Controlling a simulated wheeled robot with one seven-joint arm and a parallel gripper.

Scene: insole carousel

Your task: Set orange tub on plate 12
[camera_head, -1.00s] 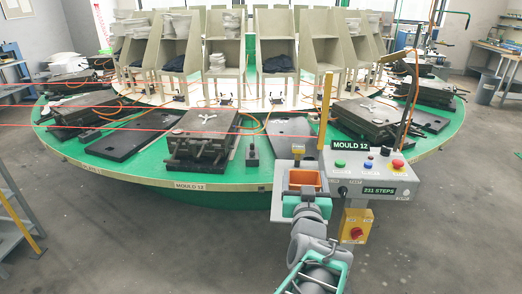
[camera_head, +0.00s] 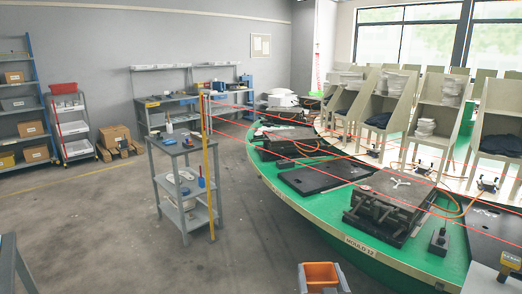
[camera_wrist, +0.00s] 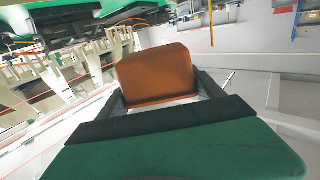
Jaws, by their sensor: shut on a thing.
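An orange tub (camera_head: 322,276) is at the bottom edge of the head view, held in my gripper (camera_head: 323,288). In the wrist view the tub (camera_wrist: 157,75) sits between the two dark fingers (camera_wrist: 160,98), which are shut on it. The green turntable (camera_head: 295,205) carries a label "MOULD 12" (camera_head: 360,247) on its rim, by a dark mould block (camera_head: 388,212). A flat black plate (camera_head: 325,177) lies left of that block and another (camera_head: 497,235) right of it. I cannot read a number on either plate. The tub is in front of the turntable, apart from it.
A grey trolley (camera_head: 185,185) and a yellow post (camera_head: 210,180) stand left of the turntable. Red lines cross above the turntable's near side. Shelves (camera_head: 25,110) and workbenches (camera_head: 165,115) line the back wall. Open floor lies at the lower left.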

